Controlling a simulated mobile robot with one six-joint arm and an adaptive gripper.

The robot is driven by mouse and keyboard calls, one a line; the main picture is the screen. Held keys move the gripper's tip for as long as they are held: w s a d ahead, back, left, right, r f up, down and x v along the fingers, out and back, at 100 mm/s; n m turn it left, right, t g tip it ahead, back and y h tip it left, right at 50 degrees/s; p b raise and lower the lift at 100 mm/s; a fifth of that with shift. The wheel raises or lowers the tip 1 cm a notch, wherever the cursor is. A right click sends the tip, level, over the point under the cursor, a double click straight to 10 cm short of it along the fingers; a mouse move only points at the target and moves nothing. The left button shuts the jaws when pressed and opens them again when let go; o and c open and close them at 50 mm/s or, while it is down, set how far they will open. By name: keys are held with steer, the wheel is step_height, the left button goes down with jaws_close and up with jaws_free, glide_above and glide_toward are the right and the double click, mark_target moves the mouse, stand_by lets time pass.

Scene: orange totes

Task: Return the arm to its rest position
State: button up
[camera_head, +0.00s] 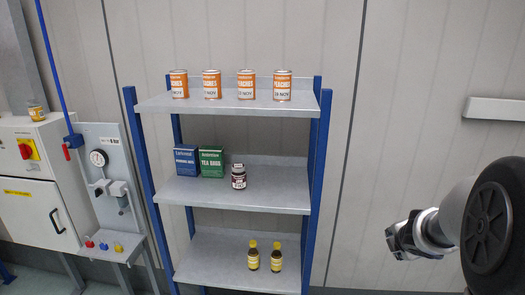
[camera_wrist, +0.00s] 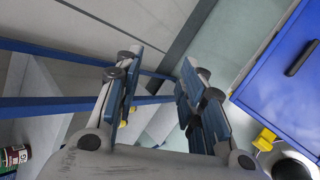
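My gripper (camera_head: 402,240) hangs in the air at the right of the head view, to the right of the shelf unit and apart from it. In the wrist view my gripper (camera_wrist: 160,90) has its two dark fingers spread with a clear gap between them. Nothing is held between the fingers. My arm reaches in from the right edge of the head view, and most of it is out of frame.
A blue-posted shelf unit (camera_head: 235,194) holds several orange-labelled cans (camera_head: 212,84), a blue box (camera_head: 186,160), a green box (camera_head: 211,162), a dark jar (camera_head: 239,178) and two yellow-capped bottles (camera_head: 253,258). A blue cabinet (camera_wrist: 285,85) shows in the wrist view.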

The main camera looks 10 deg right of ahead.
steer(key=s+a+r+m+h+b, duration=0.2)
steer(key=s+a+r+m+b, duration=0.15)
steer(key=a+m, duration=0.25)
steer(key=s+a+f+m+g+y+b, duration=0.1)
steer(key=s+a+f+m+y+b, duration=0.2)
steer(key=s+a, duration=0.8)
steer(key=s+a+f+m+g+y+b, duration=0.1)
steer(key=s+a+f+m+y+b, duration=0.2)
steer(key=s+a+f+m+b, duration=0.4)
steer(key=s+a+f+m, duration=0.1)
steer(key=s+a+m, duration=0.1)
steer(key=s+a, duration=0.3)
steer(key=shift+s+a+g+y, duration=0.2)
steer(key=shift+a+g+y, duration=0.1)
steer(key=shift+g, duration=0.1)
steer(key=shift+d+f, duration=0.1)
